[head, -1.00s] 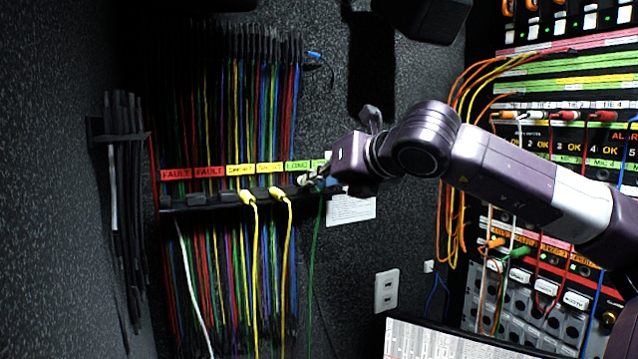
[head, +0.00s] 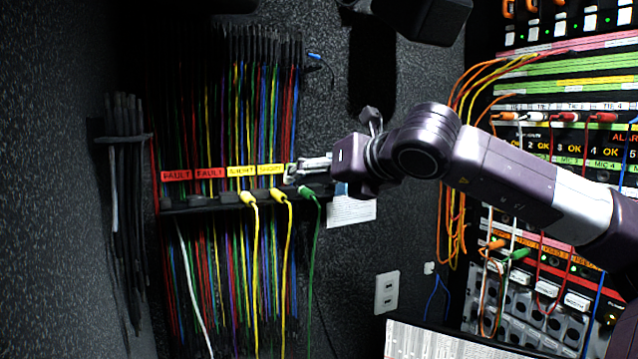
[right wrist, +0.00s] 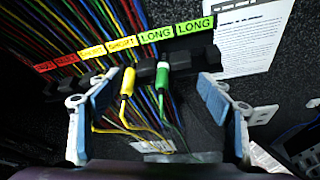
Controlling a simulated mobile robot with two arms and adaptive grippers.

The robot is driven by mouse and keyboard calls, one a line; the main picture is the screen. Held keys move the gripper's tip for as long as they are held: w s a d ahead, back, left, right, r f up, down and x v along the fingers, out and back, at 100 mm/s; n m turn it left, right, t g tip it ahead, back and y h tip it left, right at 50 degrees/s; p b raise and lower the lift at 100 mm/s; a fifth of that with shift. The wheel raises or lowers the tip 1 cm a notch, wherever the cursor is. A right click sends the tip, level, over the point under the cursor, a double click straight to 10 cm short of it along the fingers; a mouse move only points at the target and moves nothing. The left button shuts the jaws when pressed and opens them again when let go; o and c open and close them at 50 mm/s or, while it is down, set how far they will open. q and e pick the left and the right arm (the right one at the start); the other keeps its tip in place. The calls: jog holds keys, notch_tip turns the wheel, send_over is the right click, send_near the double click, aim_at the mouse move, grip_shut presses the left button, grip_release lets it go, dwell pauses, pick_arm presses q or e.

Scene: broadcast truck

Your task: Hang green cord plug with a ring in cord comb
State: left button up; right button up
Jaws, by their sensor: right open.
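The cord comb (head: 228,201) is a dark bar across the hanging cords, with red, yellow and green labels. The green cord plug (head: 306,192) sits in it at the right end, its green cord hanging below. In the right wrist view the green plug (right wrist: 162,77) has a pale band near its top and sits under the green LONG labels (right wrist: 175,31). My right gripper (head: 291,173) is open just above and in front of the plug. In its wrist view the blue-padded fingers stand apart on both sides of the plug, not touching it. My left gripper is not in view.
A bundle of black cords (head: 122,200) hangs at the left wall. A patch panel (head: 560,130) with several plugged cords stands at the right. A wall socket (head: 387,292) is below.

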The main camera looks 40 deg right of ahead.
jog(key=shift+s+a+b, duration=0.1)
jog(key=shift+s+b, duration=0.2)
jog(key=shift+b, duration=0.05)
dwell(0.5)
jog(key=shift+s+a+b, duration=0.2)
jog(key=shift+s+b, duration=0.25)
jog(key=shift+s, duration=0.15)
jog(key=shift+s+a+b, duration=0.2)
jog(key=shift+s+b, duration=0.2)
jog(key=shift+s, duration=0.15)
jog(key=s+b, duration=0.1)
jog(key=s+a+b, duration=0.1)
jog(key=s, duration=0.1)
jog(key=s+b, duration=0.1)
jog(key=shift+s+a, duration=0.25)
jog(key=shift+s, duration=0.15)
jog(key=shift+f, duration=0.1)
